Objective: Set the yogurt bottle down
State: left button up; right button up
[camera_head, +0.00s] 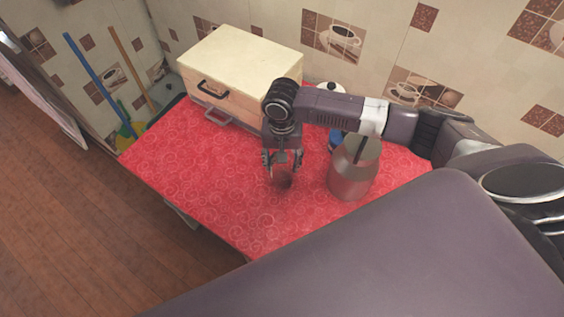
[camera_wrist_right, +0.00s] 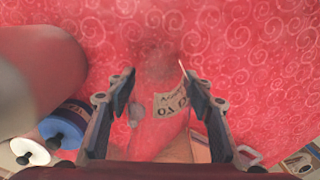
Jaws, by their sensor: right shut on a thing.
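My right gripper (camera_head: 282,166) points down over the red patterned cloth of the counter (camera_head: 225,165). It is shut on the yogurt bottle, whose dark reddish lower part (camera_head: 285,183) shows just below the fingers. In the right wrist view the bottle (camera_wrist_right: 168,104) is a see-through pinkish shape with a pale printed label, between the two fingers (camera_wrist_right: 157,95). A dark blurred patch lies on the cloth beyond it. I cannot tell whether the bottle touches the cloth. My left gripper is not in view.
A grey metal canister (camera_head: 352,175) stands close to the right of the gripper. A blue and white object (camera_wrist_right: 60,130) is partly hidden behind my arm. The cloth's front left is clear.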

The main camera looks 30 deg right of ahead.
jog(key=o, duration=1.4)
jog(key=shift+o, duration=0.2)
